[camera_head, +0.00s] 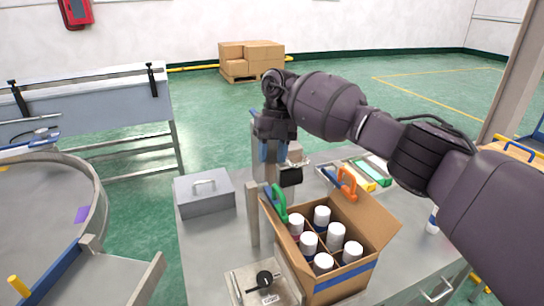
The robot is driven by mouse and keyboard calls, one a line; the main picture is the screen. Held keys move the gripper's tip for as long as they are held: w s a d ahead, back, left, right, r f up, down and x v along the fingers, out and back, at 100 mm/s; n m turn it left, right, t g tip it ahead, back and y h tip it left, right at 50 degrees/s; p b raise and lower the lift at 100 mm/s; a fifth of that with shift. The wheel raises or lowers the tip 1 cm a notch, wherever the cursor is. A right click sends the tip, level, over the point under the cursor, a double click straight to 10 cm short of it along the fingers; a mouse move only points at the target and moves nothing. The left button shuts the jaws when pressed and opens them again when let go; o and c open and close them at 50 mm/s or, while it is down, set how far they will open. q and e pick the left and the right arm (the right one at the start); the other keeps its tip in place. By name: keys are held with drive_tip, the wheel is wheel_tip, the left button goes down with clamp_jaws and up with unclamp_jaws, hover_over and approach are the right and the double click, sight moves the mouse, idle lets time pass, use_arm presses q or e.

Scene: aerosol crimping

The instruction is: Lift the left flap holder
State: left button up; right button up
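An open cardboard box (345,289) stands on the grey worktable (207,241) with several white-capped cans (322,215) inside. A green flap holder (278,204) sits at the upper edge of the box's left side. An orange flap holder (347,184) sits on the back flap, to its right. My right arm reaches in from the right, and my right gripper (272,170) points down behind the box, above and close to the green holder. Its fingertips are partly hidden, so I cannot tell whether it is open or touches the holder. My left gripper is out of view.
A grey metal case (204,192) lies left of the box. A tray with green and yellow packs (373,170) is behind it. A device with a black knob (264,279) stands at front left. A round table (40,215) is at far left.

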drive_tip(key=b+v, duration=0.1)
drive_tip(key=v, duration=0.9)
